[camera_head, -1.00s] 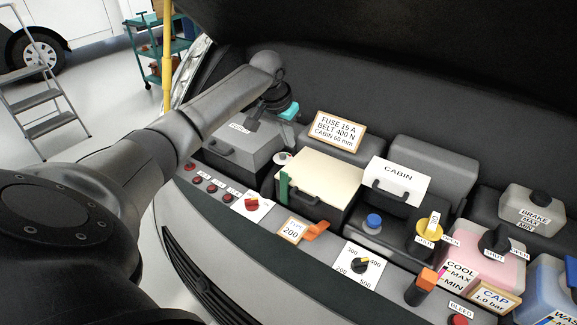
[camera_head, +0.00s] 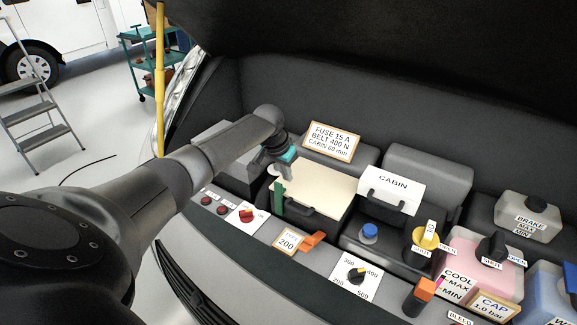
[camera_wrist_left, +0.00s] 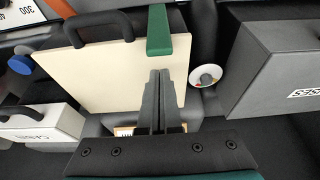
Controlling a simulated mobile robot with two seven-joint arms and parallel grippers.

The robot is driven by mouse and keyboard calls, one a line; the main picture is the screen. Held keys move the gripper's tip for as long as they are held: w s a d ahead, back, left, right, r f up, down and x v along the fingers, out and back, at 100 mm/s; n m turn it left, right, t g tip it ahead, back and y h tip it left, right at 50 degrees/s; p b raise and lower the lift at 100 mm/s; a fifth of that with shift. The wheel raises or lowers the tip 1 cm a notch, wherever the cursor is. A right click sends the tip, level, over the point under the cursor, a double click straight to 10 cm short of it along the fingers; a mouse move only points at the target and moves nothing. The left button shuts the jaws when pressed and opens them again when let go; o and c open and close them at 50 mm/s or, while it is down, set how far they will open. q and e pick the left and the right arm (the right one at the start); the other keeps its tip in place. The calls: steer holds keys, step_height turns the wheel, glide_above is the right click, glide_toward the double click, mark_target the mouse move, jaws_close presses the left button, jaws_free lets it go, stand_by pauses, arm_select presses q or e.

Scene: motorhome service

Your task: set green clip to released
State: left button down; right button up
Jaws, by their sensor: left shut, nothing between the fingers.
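The green clip (camera_head: 278,196) stands at the front left corner of a cream-topped box (camera_head: 315,188). My left gripper (camera_head: 270,170) is above the left part of the box, just behind the clip. Its fingers are shut and empty. In the left wrist view the shut fingertips (camera_wrist_left: 160,74) point at the clip, a little short of it; contact cannot be told. My right gripper is out of view.
A dark box (camera_wrist_left: 275,65) and a small round gauge (camera_wrist_left: 206,75) lie beside the clip. A white CABIN lid (camera_head: 392,188) is to the right. A red switch (camera_head: 246,215) and an orange lever (camera_head: 313,240) are in front. The raised hood hangs above.

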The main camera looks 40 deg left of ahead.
arm_select(q)
steer(key=shift+s+d+p, duration=0.15)
steer(key=shift+s+p, duration=0.25)
steer(key=shift+s, duration=0.8)
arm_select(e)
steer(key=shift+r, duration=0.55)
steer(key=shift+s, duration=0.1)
